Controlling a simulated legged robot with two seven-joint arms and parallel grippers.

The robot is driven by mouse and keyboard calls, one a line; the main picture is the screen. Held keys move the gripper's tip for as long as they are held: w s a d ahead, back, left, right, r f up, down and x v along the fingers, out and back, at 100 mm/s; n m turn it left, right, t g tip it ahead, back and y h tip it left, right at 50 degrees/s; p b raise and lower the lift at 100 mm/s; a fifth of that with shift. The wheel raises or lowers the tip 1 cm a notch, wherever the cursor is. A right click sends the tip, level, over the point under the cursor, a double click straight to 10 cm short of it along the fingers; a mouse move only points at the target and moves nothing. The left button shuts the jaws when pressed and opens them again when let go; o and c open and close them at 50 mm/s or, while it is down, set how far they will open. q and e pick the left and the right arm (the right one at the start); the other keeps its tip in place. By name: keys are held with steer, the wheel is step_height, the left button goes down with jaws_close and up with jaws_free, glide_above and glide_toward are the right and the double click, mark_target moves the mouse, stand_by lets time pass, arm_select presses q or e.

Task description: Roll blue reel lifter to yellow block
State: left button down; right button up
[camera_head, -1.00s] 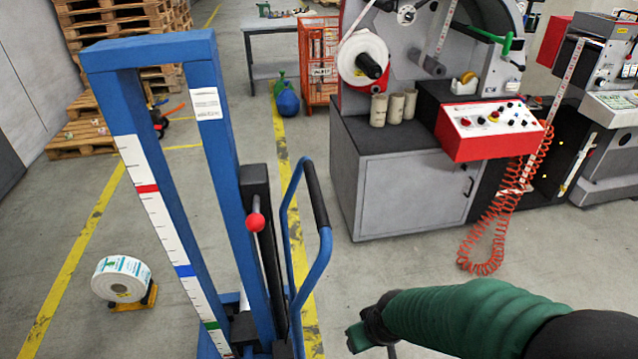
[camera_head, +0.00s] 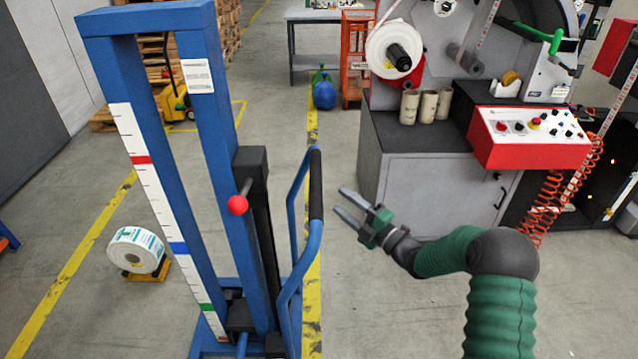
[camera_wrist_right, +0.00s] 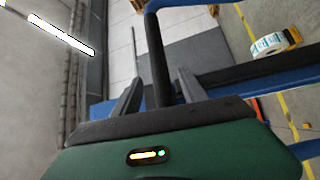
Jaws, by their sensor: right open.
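The blue reel lifter (camera_head: 212,150) stands upright at the left centre of the head view, with a ruler strip, a red-knobbed lever and a looped push handle with black grip (camera_head: 316,185). My right gripper (camera_head: 339,200) is open and empty, just right of that handle in the head view. In the right wrist view, the dark handle bar (camera_wrist_right: 158,65) appears between my open fingers (camera_wrist_right: 160,75); no contact is clear. A small yellow block (camera_head: 148,274) lies on the floor left of the lifter, under a white label reel (camera_head: 136,250). My left gripper is out of view.
The grey rewinder cabinet (camera_head: 425,190) with a red control panel (camera_head: 530,137) stands to the right. Wooden pallets (camera_head: 228,45) and a blue jug (camera_head: 324,94) are behind. Yellow floor lines (camera_head: 80,255) run along the floor. Open floor lies between lifter and cabinet.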

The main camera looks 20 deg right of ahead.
mark_target(315, 184)
steer(key=x, duration=0.3)
steer(key=a+x, duration=0.1)
steer(key=x, duration=0.5)
steer(key=shift+a+r, duration=0.2)
steer(key=shift+a, duration=0.2)
steer(key=shift+w, duration=0.25)
steer(key=shift+d, duration=0.35)
steer(key=shift+a, duration=0.25)
jaws_close()
steer(key=shift+f, duration=0.25)
